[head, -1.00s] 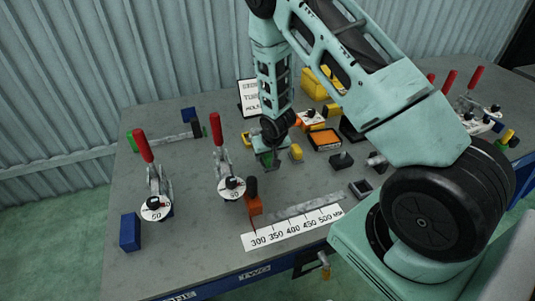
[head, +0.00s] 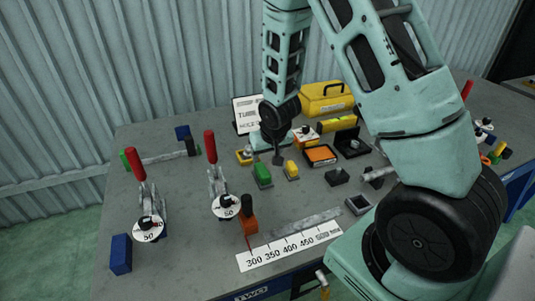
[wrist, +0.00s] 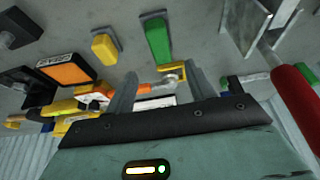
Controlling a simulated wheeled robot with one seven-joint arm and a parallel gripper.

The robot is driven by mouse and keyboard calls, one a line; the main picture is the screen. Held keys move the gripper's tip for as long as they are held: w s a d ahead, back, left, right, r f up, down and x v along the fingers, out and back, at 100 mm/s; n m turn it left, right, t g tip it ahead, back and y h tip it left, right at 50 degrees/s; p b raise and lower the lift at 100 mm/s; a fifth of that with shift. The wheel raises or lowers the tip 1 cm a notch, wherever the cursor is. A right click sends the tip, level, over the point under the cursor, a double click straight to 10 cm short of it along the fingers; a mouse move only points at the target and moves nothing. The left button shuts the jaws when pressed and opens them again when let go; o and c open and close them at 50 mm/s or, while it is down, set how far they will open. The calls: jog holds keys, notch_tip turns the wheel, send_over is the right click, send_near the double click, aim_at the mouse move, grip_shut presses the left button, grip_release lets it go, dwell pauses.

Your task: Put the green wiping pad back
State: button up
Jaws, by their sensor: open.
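The green wiping pad (head: 262,175) stands on the grey table beside a yellow pad (head: 291,169). It also shows in the wrist view (wrist: 157,40), upper middle, on a thin grey base. My gripper (head: 278,158) is just behind the green pad in the head view, partly hidden by my wrist. In the wrist view, the two fingers (wrist: 162,88) are spread apart with the green pad outside them. Nothing is held between them.
An orange-topped black tray (head: 320,155) and a yellow toolbox (head: 326,98) are at the right and back. Red-handled clamps (head: 212,147) stand at the left. A white ruler strip (head: 290,247) lies at the front. The table front-left of the green pad is partly clear.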

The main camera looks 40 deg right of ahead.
jog(key=s+a+r+n+g+y, duration=0.1)
jog(key=s+a+r+n, duration=0.15)
jog(key=a, duration=0.35)
jog(key=s+a+r+n, duration=0.1)
jog(key=s+a+r, duration=0.3)
jog(key=a, duration=0.2)
jog(key=s+a+r+n+g+y, duration=0.1)
jog(key=s+a+r+n, duration=0.1)
jog(key=s+a+r, duration=0.35)
jog(key=s+a+r+n+g, duration=0.1)
jog(key=s+a+r+n, duration=0.1)
jog(key=s+a, duration=0.2)
jog(key=s+a+r+n+g, duration=0.1)
jog(key=s+a+r+n, duration=0.1)
jog(key=s, duration=0.8)
jog(key=shift+s+a+n, duration=0.35)
jog(key=shift+a+n, duration=0.4)
jog(key=shift+a, duration=0.1)
